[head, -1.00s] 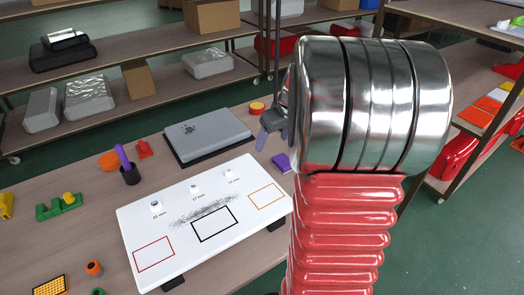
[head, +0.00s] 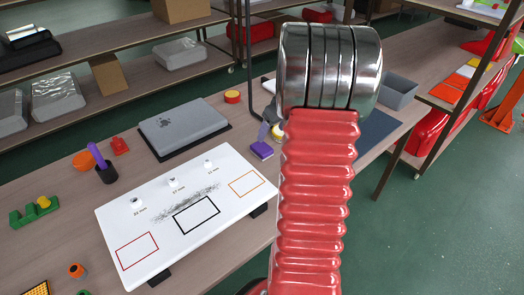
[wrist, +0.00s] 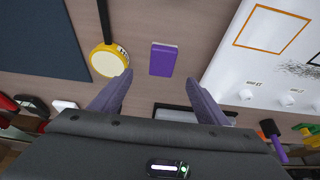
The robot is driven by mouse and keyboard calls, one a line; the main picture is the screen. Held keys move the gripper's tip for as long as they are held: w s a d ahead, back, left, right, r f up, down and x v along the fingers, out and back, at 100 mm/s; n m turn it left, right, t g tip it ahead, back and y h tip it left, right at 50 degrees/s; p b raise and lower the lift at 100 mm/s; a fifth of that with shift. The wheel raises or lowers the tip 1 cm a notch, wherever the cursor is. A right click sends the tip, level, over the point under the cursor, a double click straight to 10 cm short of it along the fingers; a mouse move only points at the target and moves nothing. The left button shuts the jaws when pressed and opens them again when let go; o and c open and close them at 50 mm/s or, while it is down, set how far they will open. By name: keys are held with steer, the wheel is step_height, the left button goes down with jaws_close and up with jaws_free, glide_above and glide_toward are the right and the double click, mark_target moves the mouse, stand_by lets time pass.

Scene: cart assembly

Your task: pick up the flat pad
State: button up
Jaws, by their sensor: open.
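The flat pad is a small purple block (head: 261,150) lying on the wooden table, just right of the grey case and beyond the white board's far right corner. In the wrist view the purple pad (wrist: 163,59) lies flat, its long side running up the picture, ahead of and between the fingertips. My gripper (wrist: 160,80) is open, with nothing between its two purple-grey fingers. In the head view my gripper (head: 267,128) shows just above the pad, partly hidden by my own arm. The gap between fingers and pad is hard to judge.
The white board (head: 225,205) with printed rectangles is on the other side. A dark blue mat (wrist: 40,35) lies farther left. A grey case (head: 183,128) stands nearby.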

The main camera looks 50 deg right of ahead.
glide_above(263, 148)
steer(key=s, duration=0.2)
step_height(263, 148, down, 6)
steer(key=shift+s+d, duration=0.1)
steer(key=shift+d, duration=0.05)
steer(key=shift+x, duration=2.65)
steer(key=shift+s+a, duration=0.15)
steer(key=shift+a, duration=0.1)
steer(key=c, duration=1.2)
